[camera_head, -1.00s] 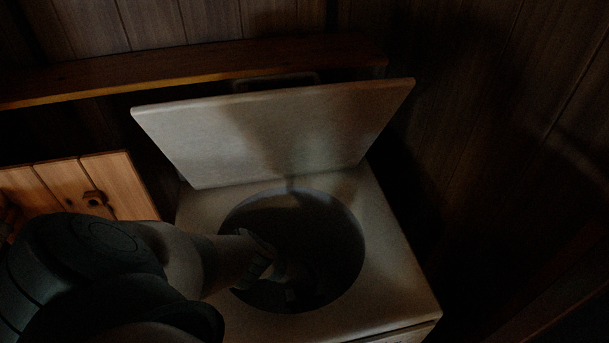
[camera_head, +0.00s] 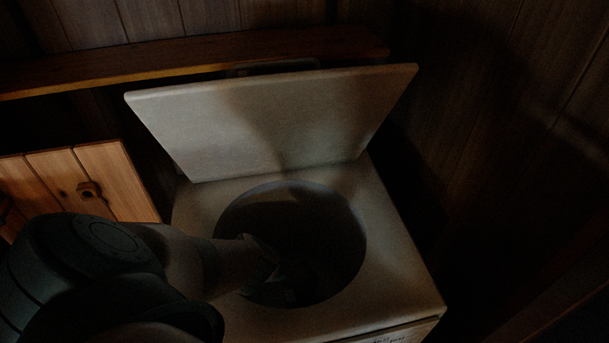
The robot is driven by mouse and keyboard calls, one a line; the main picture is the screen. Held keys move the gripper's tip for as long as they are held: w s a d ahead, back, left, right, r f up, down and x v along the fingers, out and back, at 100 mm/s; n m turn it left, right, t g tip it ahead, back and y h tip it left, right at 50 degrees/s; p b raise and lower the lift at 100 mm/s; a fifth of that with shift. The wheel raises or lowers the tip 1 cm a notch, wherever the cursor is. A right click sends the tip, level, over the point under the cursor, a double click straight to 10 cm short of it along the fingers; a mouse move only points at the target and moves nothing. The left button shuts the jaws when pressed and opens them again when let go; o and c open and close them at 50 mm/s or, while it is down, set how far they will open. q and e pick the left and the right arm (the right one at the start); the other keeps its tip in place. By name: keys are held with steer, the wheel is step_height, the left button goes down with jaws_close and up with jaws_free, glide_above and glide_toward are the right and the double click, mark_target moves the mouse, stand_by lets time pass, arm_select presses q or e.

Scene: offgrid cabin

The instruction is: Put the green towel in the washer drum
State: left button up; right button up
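The white top-loading washer (camera_head: 398,262) stands in the middle of the view with its lid (camera_head: 270,125) raised and leaning back. Its round drum opening (camera_head: 320,225) is open and its inside is very dark. My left arm comes in from the lower left, and my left gripper (camera_head: 274,272) is over or just inside the left part of the opening. Its fingers are too dark to tell whether they are open or shut, or whether they hold anything. I cannot make out a green towel anywhere. My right gripper is not in view.
A wooden shelf (camera_head: 180,62) runs along the wall behind the lid. A lighter plank cabinet (camera_head: 105,180) with a dark latch stands left of the washer. Dark wood wall (camera_head: 500,120) closes in on the right. My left arm hides the washer's front left.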

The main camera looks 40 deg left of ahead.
arm_select(q)
steer(key=shift+f, duration=0.2)
steer(key=o, duration=1.1)
steer(key=shift+r, duration=0.2)
